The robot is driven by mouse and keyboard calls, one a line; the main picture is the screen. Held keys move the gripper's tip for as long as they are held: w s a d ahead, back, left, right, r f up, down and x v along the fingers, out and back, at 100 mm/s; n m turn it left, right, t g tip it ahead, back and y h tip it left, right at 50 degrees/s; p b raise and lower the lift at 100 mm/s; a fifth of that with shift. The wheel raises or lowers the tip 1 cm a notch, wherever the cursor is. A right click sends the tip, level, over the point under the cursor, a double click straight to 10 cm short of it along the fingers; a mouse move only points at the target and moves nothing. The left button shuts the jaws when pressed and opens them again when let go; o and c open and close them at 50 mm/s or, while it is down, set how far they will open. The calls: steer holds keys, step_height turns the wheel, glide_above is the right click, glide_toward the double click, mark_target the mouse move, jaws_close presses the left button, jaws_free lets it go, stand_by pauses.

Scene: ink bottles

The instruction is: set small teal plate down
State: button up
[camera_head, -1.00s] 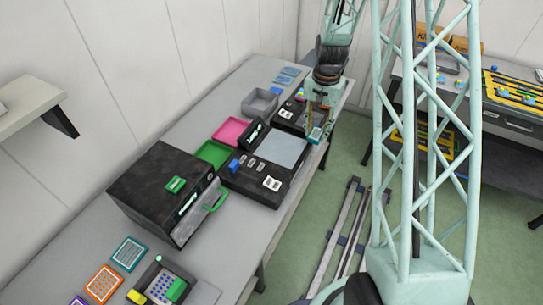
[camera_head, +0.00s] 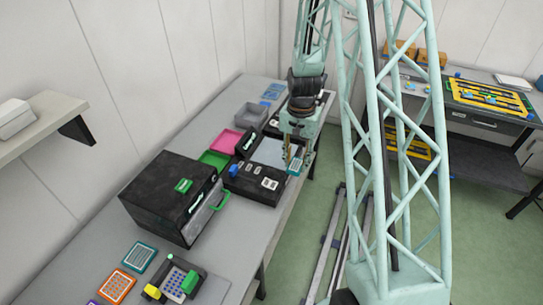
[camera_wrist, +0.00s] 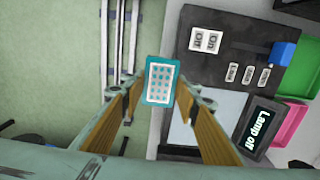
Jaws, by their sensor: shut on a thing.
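The small teal plate (camera_wrist: 160,82), with a white face and rows of small wells, is held between the two fingers of my gripper (camera_wrist: 159,90) in the wrist view. In the head view the plate (camera_head: 294,166) hangs at the right side of the black lamp device, by the table's front edge. My gripper (camera_head: 291,152) is shut on it. In the wrist view the plate overlaps the strip between the green floor and the device's edge. I cannot tell its exact height.
The black lamp device (camera_head: 249,181) has a pale panel (camera_head: 272,152) and a "Lamp off" display (camera_wrist: 252,131). Pink (camera_head: 224,142) and green (camera_head: 214,159) trays lie behind it. A black box machine (camera_head: 165,205) stands left. Teal (camera_head: 140,256) and orange (camera_head: 117,284) plates lie near the front.

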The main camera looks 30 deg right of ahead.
steer(key=shift+w, duration=0.2)
steer(key=p, duration=0.1)
glide_above(275, 153)
steer(key=shift+w+f, duration=0.1)
steer(key=shift+f, duration=0.7)
steer(key=shift+f, duration=0.15)
steer(key=shift+f, duration=1.55)
steer(key=shift+f, duration=0.2)
steer(key=o, duration=0.9)
steer(key=shift+r, duration=0.15)
